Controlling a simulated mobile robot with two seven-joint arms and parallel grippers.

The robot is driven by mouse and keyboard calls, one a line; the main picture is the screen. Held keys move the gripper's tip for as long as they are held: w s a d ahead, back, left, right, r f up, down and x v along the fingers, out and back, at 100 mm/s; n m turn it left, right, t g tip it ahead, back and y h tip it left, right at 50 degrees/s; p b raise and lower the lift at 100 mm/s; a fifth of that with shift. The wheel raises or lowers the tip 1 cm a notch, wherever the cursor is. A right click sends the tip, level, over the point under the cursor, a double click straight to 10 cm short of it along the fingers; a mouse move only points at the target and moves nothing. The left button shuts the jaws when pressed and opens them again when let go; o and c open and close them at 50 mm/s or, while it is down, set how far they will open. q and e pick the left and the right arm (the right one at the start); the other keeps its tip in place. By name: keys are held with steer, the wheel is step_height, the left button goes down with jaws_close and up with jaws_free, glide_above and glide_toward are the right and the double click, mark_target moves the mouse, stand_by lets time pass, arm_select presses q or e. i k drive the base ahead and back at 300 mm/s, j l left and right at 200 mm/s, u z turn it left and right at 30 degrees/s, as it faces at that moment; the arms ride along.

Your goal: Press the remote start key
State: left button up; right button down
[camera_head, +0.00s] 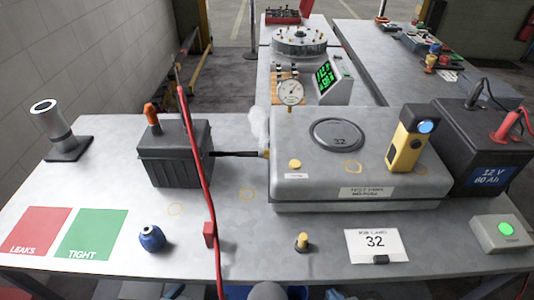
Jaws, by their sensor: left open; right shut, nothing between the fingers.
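A grey box (486,239) with a round, lit green button (505,230) stands at the right front of the grey table (330,275). The small lettering by the button is too small to read. A yellow and black handheld device (402,157) with a round blue face leans upright on the right part of a large grey metal case (285,184). I cannot tell from the lettering which of these is the remote start key. Neither of my grippers shows in the head view.
A black 12 V battery (455,150) with red and black clamps stands right. A card reading 32 (375,246), a yellow-topped knob (302,241) and a blue ball-shaped object (151,238) are in front.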

mark_target(505, 228)
steer(key=k+z, duration=0.2)
steer(key=z, duration=0.3)
steer(key=k+z, duration=0.15)
steer(key=z, duration=0.35)
steer(key=k+l+z, duration=0.15)
steer(key=z, duration=0.35)
